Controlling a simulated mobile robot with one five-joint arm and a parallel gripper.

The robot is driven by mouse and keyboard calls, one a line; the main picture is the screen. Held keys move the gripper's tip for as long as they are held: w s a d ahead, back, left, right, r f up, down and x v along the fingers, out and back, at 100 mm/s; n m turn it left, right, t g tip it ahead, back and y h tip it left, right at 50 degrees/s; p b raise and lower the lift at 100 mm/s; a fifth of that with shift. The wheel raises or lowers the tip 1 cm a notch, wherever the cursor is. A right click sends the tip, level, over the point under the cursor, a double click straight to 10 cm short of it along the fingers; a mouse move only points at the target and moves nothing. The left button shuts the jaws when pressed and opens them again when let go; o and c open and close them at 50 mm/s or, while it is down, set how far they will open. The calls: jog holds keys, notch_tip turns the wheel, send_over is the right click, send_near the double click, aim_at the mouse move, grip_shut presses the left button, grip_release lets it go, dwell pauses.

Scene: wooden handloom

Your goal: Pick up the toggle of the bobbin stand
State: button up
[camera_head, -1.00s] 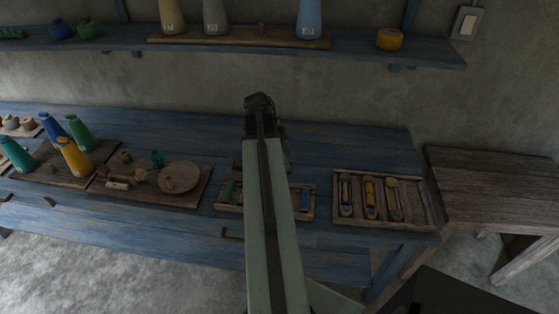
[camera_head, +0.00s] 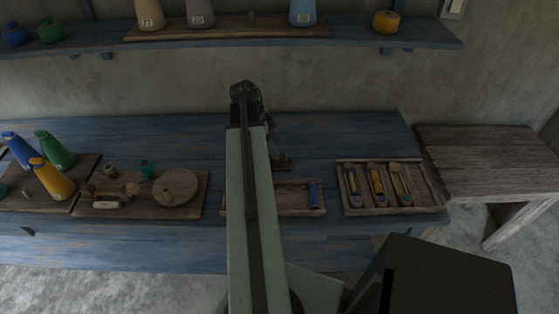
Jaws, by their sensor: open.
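My gripper (camera_head: 276,142) hangs at the far end of my arm over the blue bench, mostly hidden by the arm. It looks small and dark; its fingers are hard to make out. Just below it a small dark wooden base (camera_head: 284,164) shows at the right edge of my arm, on the bench. This may be the bobbin stand, but its left part is hidden behind my arm. I cannot make out a toggle on it, nor whether the gripper touches it.
The blue bench (camera_head: 345,135) has free room at the back. A shuttle tray (camera_head: 437,205) stands right, and a board (camera_head: 200,206) with a round disc left. A shelf (camera_head: 425,43) runs above.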

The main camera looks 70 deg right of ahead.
aim_at(283, 157)
jog(key=shift+s+d+f, duration=0.1)
jog(key=shift+s+f, duration=0.05)
jog(key=shift+f, duration=0.35)
jog(key=b+x, duration=0.4)
jog(key=x, duration=0.1)
jog(key=shift+s+b, duration=0.2)
jog(key=shift+b, duration=0.2)
jog(key=shift+r, duration=0.15)
jog(key=shift+c, duration=0.6)
jog(key=c, duration=1.3)
notch_tip(283, 157, up, 10)
jog(key=p, duration=1)
